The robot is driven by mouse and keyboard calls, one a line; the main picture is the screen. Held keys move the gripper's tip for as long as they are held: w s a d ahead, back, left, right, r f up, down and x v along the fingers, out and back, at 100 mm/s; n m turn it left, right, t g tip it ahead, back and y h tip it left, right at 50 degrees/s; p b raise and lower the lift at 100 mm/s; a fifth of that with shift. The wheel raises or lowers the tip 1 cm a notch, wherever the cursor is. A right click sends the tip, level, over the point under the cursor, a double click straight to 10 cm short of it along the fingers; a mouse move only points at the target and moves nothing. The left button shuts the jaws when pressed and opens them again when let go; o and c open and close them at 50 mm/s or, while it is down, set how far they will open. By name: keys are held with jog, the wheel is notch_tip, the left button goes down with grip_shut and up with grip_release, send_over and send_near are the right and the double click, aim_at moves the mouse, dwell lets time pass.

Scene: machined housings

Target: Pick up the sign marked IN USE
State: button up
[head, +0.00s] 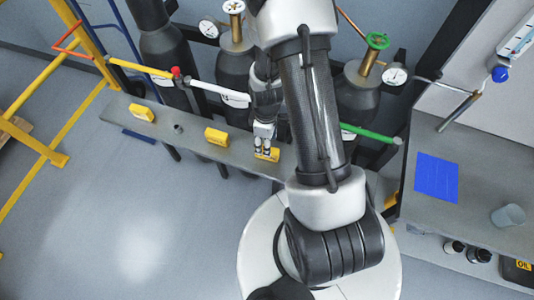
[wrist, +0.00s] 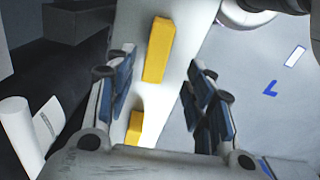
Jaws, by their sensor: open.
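Three yellow signs stand along a narrow grey shelf (head: 180,130) in the head view: a left one (head: 143,112), a middle one (head: 216,137) and a right one (head: 267,154). Their lettering is too small to read, so I cannot tell which says IN USE. My gripper (head: 264,145) is open at the right sign and partly covers it. In the wrist view my open gripper (wrist: 160,100) has one yellow sign (wrist: 158,50) lying ahead between the finger lines and another (wrist: 134,128) lower down, near the palm. I cannot tell whether the fingers touch a sign.
Dark gas cylinders (head: 168,60) with gauges and valves stand behind the shelf. White (head: 218,92) and green (head: 370,133) handled pipes stick out over it. A bench with a blue mat (head: 436,178) is at right.

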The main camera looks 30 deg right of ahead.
jog(key=f+b, duration=0.1)
jog(key=f, duration=0.3)
jog(key=f+b, duration=0.1)
jog(key=f, duration=0.3)
jog(key=shift+d, duration=0.2)
jog(key=shift+r, duration=0.1)
jog(key=shift+c, duration=0.5)
grip_shut()
